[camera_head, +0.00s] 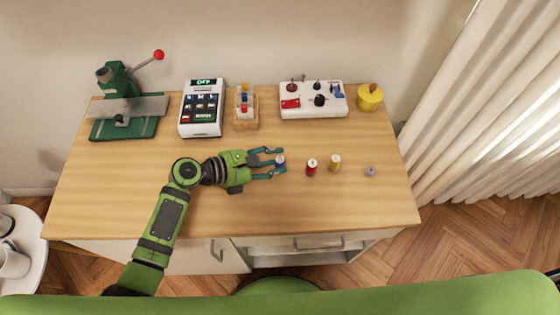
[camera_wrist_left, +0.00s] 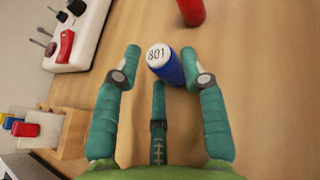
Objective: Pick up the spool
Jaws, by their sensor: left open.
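A blue spool (camera_head: 281,163) with a white top stands upright on the wooden table in the head view. It also shows in the left wrist view, where the blue spool (camera_wrist_left: 168,68) has "801" on its white end. My left gripper (camera_head: 277,162) is open, with its fingers on either side of the blue spool; I cannot tell whether they touch it. A red spool (camera_head: 311,168) and a yellow spool (camera_head: 335,162) stand to the right. Part of the red spool (camera_wrist_left: 191,10) shows at the top of the left wrist view. My right gripper is not in view.
A small grey object (camera_head: 370,171) lies right of the spools. At the back stand a green press (camera_head: 124,128), a card terminal (camera_head: 202,108), a wooden holder (camera_head: 246,124), a white control box (camera_head: 313,98) and a yellow pot (camera_head: 369,98). The table's front is clear.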

